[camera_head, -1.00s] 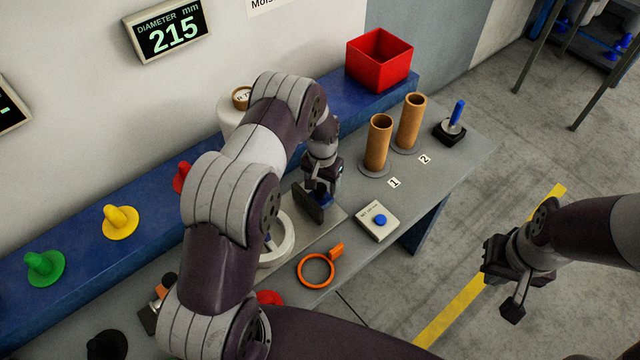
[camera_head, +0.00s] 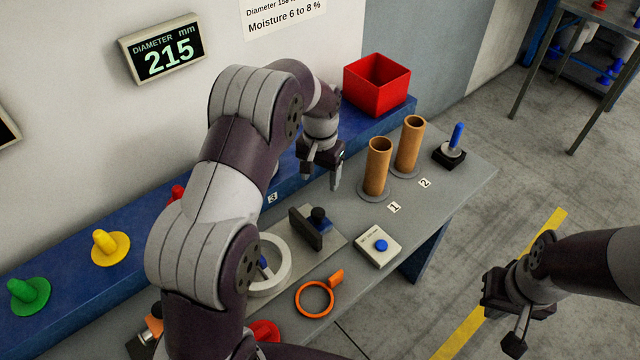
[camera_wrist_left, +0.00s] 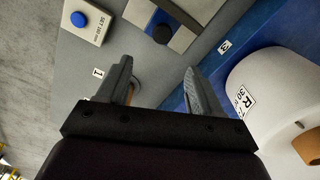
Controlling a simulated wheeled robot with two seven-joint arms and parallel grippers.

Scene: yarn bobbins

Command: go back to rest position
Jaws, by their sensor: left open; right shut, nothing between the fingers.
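My left gripper (camera_head: 322,176) is open and empty above the back of the workbench, left of the cardboard tube (camera_head: 377,166) by label 1. Its two fingers (camera_wrist_left: 158,85) also show apart in the left wrist view, with nothing between them. My right gripper (camera_head: 508,310) hangs over the floor at the right, clear of the bench, and holds nothing. The grey bench (camera_head: 440,205) lies under my left arm, which hides part of its left side.
A second tube (camera_head: 409,144), a blue-handled tool (camera_head: 453,146) and a red bin (camera_head: 377,84) stand right of my left gripper. A blue-button box (camera_head: 377,246), orange ring (camera_head: 315,299) and dark block with a knob (camera_head: 308,226) are nearer. A white bobbin (camera_wrist_left: 285,90) is close to my left wrist.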

